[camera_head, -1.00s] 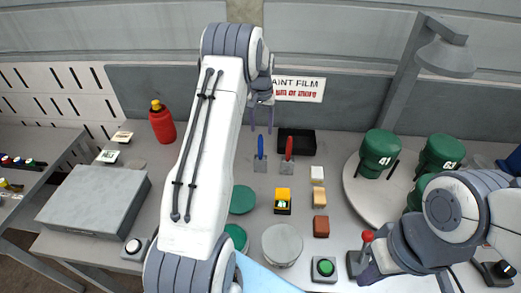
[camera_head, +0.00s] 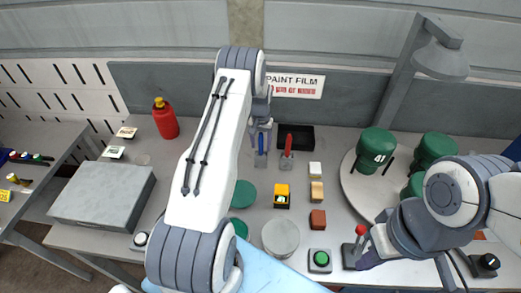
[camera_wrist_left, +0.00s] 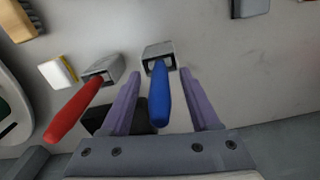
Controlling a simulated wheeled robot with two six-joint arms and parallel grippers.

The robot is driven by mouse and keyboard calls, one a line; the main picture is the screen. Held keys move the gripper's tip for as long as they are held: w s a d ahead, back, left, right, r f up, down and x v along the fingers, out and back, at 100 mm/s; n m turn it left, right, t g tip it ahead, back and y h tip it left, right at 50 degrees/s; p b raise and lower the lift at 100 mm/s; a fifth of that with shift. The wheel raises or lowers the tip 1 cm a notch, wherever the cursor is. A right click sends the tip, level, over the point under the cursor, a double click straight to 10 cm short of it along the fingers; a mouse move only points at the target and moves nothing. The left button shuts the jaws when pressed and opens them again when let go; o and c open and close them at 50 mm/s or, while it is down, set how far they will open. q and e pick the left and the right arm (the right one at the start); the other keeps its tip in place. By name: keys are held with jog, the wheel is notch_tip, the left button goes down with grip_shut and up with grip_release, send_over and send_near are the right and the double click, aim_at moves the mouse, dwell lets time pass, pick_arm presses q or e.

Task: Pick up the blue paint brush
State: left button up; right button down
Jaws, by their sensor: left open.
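The blue paint brush (camera_head: 261,148) has a blue handle and a grey flat end. It is at the back of the table, below the sign. It also shows in the left wrist view (camera_wrist_left: 160,98), its handle between the purple fingers. My left gripper (camera_head: 261,131) is open around the handle; a gap shows on each side in the wrist view (camera_wrist_left: 159,80). In the head view its fingers partly cover the brush. My right gripper (camera_head: 369,252) is low at the right, beside the red-knobbed lever; its jaws are not clear.
A similar red-handled tool (camera_head: 288,147) is close to the right of the blue brush. A black tray (camera_head: 308,138) is behind it. A yellow item (camera_head: 282,194) and small blocks (camera_head: 316,190) lie in front. Green containers (camera_head: 375,152) stand on a round platform at right.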

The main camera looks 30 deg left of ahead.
pick_arm(q)
grip_shut()
jog(key=shift+r, duration=0.15)
